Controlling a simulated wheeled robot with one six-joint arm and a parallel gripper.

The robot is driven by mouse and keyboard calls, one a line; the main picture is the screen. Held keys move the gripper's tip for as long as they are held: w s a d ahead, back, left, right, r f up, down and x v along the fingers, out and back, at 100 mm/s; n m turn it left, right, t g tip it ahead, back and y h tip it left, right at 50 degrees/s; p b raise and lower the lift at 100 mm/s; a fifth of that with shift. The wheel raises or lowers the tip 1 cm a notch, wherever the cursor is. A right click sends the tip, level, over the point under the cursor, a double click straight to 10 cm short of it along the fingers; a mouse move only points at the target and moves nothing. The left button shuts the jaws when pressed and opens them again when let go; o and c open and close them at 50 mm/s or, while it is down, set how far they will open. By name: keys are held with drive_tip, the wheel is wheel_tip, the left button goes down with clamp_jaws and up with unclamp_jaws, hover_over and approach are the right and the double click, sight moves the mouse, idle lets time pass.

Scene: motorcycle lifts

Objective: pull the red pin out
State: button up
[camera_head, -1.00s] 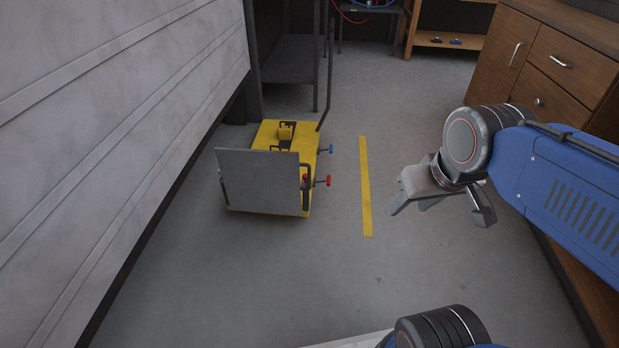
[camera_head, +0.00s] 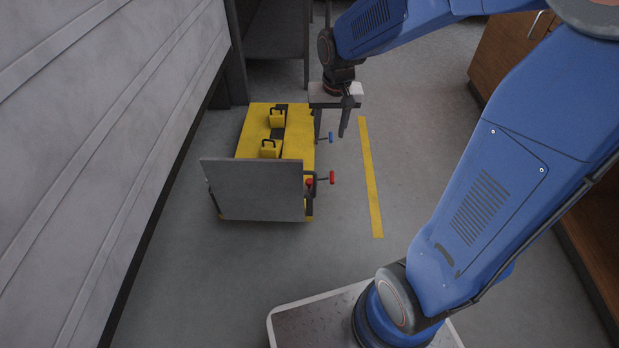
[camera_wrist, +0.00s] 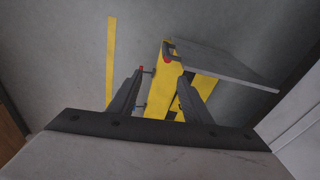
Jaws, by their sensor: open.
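The red pin (camera_head: 332,177) has a red grip on a dark shaft and sticks out from the right side of a yellow cart (camera_head: 297,133). In the wrist view the red pin (camera_wrist: 141,69) shows by the left fingertip, partly hidden. A blue pin (camera_head: 331,137) sticks out of the same side, farther back. My gripper (camera_head: 330,134) is open and empty, fingers pointing down. In the head view it overlaps the blue pin's area, beyond the red pin; its height above the pins is unclear. The wrist view also shows its fingers (camera_wrist: 162,75).
A grey plate (camera_head: 254,190) stands at the cart's near end, with a red knob (camera_head: 309,183) by its right edge. Yellow handled blocks (camera_head: 277,118) sit on the cart. A light ribbed wall (camera_head: 100,150) is at left. Floor around the yellow stripe (camera_head: 370,180) is clear.

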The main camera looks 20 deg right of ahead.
drive_tip(key=m+g, duration=0.1)
drive_tip(key=g, duration=0.1)
hover_over(310, 181)
wheel_tip(310, 181, down, 13)
wheel_tip(310, 181, down, 17)
drive_tip(key=shift+w+f, duration=0.1)
drive_tip(key=shift+c, duration=0.7)
